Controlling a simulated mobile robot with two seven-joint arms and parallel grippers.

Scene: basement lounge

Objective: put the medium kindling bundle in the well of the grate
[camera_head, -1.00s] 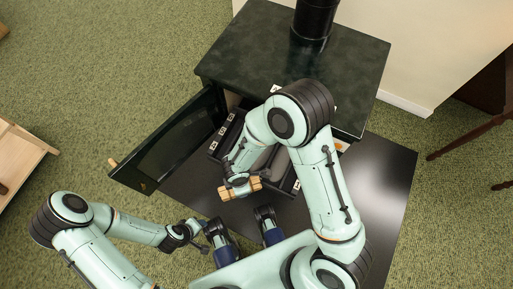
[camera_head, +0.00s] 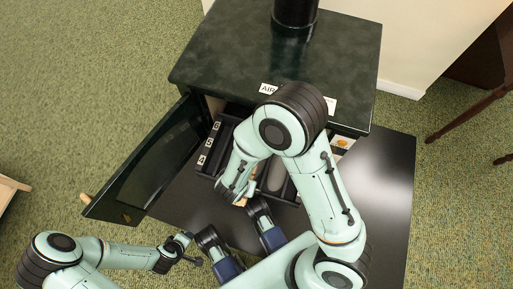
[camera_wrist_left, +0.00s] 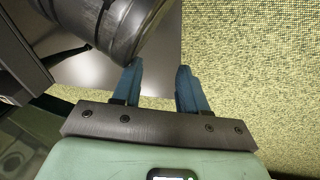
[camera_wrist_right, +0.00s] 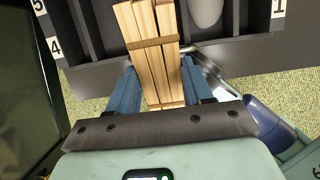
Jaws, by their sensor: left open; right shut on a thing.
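My right gripper (camera_wrist_right: 160,88) is shut on a kindling bundle (camera_wrist_right: 150,45) of pale sticks bound by a band. In the right wrist view, the bundle's far end overlaps the dark grate (camera_wrist_right: 95,25) with its divided compartments and number labels. Whether it touches the grate cannot be told. In the head view the grate (camera_head: 207,160) sits at the stove's open front; my right arm hides part of it, and only a bit of the bundle (camera_head: 240,202) shows. My left gripper (camera_wrist_left: 158,88) is open and empty, low in front of the stove, left of the right gripper.
The dark green stove (camera_head: 230,50) has its glass door (camera_head: 150,165) swung open on the left. A black floor plate (camera_head: 375,190) lies under and in front of it. Wooden furniture legs (camera_head: 470,115) stand at the right.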

